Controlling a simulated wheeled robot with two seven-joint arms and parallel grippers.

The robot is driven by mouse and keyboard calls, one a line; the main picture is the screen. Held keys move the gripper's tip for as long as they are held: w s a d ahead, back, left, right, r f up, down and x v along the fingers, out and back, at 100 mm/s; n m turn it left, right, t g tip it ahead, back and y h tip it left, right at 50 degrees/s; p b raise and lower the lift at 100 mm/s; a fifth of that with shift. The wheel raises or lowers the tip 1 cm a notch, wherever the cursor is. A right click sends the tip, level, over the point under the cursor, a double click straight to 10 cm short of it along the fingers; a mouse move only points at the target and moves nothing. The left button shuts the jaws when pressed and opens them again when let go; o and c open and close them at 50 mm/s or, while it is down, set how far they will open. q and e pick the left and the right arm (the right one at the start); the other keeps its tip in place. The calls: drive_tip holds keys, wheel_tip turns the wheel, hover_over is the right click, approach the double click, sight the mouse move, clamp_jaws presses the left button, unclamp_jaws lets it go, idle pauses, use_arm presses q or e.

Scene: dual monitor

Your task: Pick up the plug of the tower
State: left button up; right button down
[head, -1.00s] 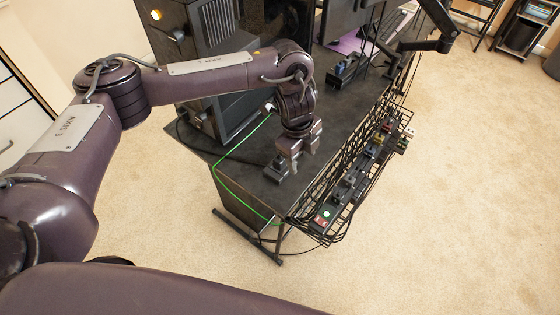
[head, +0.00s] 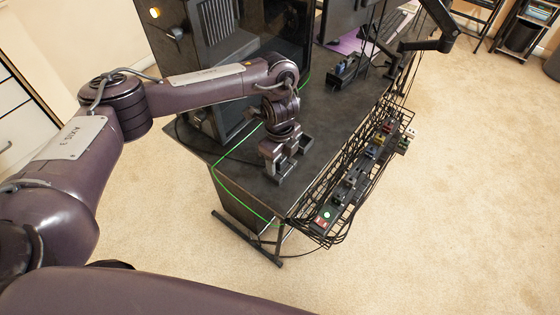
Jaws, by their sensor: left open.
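The black computer tower (head: 215,45) stands at the back left of the dark desk. A power strip (head: 322,222) with a lit red switch lies in the black wire basket (head: 345,226) along the desk's right edge. Several plugs (head: 365,158) sit along the strip; I cannot tell which belongs to the tower. A green cable (head: 228,188) runs from beside the tower over the desk edge toward the strip's near end. My left gripper (head: 287,168) is open and empty, pointing down over the desk's near part, left of the basket. My right gripper is out of view.
A bare stretch of desk (head: 325,115) lies between tower and basket. Further back are a small black holder (head: 350,70), a monitor (head: 345,20) and a jointed monitor arm (head: 430,42). The carpet (head: 440,230) right of the basket is clear.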

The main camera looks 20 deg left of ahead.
use_arm(q)
drive_tip(key=c, duration=1.1)
drive_tip(key=shift+o, duration=0.2)
drive_tip(key=shift+r, duration=0.1)
wheel_tip(320, 180, up, 24)
drive_tip(key=p, duration=0.9)
drive_tip(key=shift+r, duration=0.25)
